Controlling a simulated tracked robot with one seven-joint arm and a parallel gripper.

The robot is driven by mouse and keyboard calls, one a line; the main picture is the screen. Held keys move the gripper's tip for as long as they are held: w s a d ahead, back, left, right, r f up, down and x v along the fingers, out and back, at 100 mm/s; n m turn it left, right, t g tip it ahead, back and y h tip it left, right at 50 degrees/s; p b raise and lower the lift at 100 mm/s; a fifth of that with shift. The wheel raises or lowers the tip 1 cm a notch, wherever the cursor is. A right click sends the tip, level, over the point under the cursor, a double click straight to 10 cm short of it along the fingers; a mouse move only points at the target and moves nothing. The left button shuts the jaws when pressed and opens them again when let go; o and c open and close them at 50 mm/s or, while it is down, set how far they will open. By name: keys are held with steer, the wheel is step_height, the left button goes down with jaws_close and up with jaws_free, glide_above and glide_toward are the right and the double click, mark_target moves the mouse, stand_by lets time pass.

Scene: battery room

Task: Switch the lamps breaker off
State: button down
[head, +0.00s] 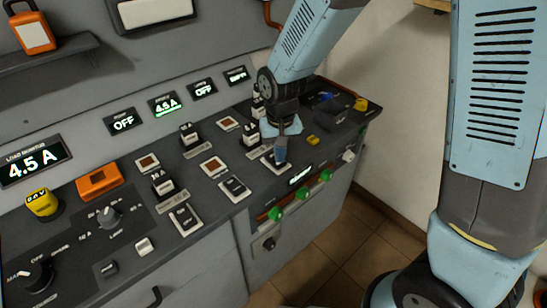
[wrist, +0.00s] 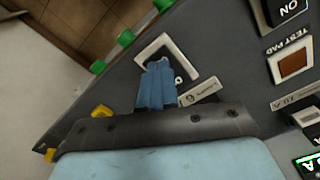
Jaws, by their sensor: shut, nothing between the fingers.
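My gripper (head: 280,160) is shut and empty, its blue fingertips pointing down at a white-framed breaker (head: 268,162) on the sloping panel. In the wrist view the shut fingers (wrist: 157,85) lie over the lower part of that breaker's white frame (wrist: 143,55). They hide most of its switch, and contact cannot be told. A small label (wrist: 199,93) beside it is too small to read. Other breakers stand nearby: one in front (head: 234,188) and one farther left marked OFF (head: 185,218). I cannot read which one is the lamps breaker.
Raised black switches (head: 188,133) and brown test pads (head: 213,167) crowd the panel. Several green knobs (head: 302,190) line its front edge. Small displays (head: 164,104) read 4.5 A and OFF; the load monitor (head: 33,161) reads 4.5 A. Tiled floor (head: 345,250) is open in front.

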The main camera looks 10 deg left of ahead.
step_height(320, 180, up, 7)
steer(key=shift+f, duration=0.2)
stand_by(0.6)
stand_by(0.4)
steer(key=d+r+m+t+y, duration=0.1)
steer(key=d+r+m+t, duration=0.1)
steer(key=d+r, duration=1.25)
steer(key=s+d+r+m+t, duration=0.1)
steer(key=s+d+r, duration=0.1)
steer(key=s+d, duration=0.3)
steer(key=s+d+r+m+t+h, duration=0.1)
steer(key=s+d+r+t, duration=0.1)
steer(key=s+d, duration=0.4)
steer(key=d+r, duration=0.1)
steer(key=d, duration=0.3)
steer(key=shift+d+t, duration=0.2)
steer(key=shift+t, duration=0.1)
